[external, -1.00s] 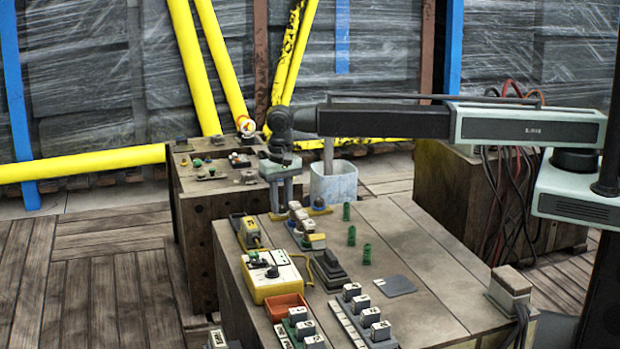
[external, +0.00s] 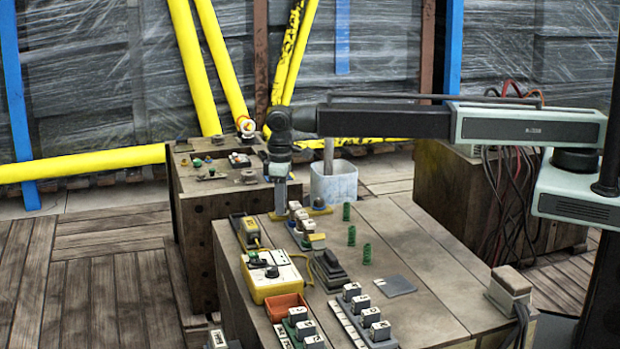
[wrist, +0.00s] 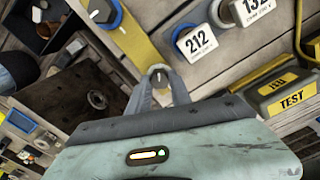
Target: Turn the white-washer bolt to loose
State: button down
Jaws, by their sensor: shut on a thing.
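The white-washer bolt (wrist: 158,70) shows in the wrist view at the end of a yellow plate (wrist: 136,42). Its grey head with a pale ring sits between my fingertips. My gripper (wrist: 160,84) is shut on the bolt head, one finger on each side. In the external view my gripper (external: 280,208) points straight down at the left end of the yellow plate (external: 318,211) and hides the bolt. A second bolt with a blue washer (wrist: 103,14) stands at the other end of the plate. I cannot read any loose or tight mark.
White numbered blocks (wrist: 197,41) stand close beside the plate. A yellow TEST box (wrist: 285,92) is to the right in the wrist view. A pale bin (external: 334,184) stands behind the bench (external: 440,270). Green cylinders (external: 351,235) stand right of the plate.

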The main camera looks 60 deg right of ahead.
jog(key=n, duration=0.5)
jog(key=shift+s+n, duration=0.1)
jog(key=shift+n, duration=0.2)
jog(key=n, duration=1.2)
jog(key=shift+s+n, duration=0.15)
jog(key=shift+n, duration=0.15)
jog(key=n, duration=0.5)
jog(key=shift+n, duration=0.4)
jog(key=c, duration=1.2)
grip_release()
jog(key=shift+f, duration=0.1)
jog(key=shift+o, duration=0.2)
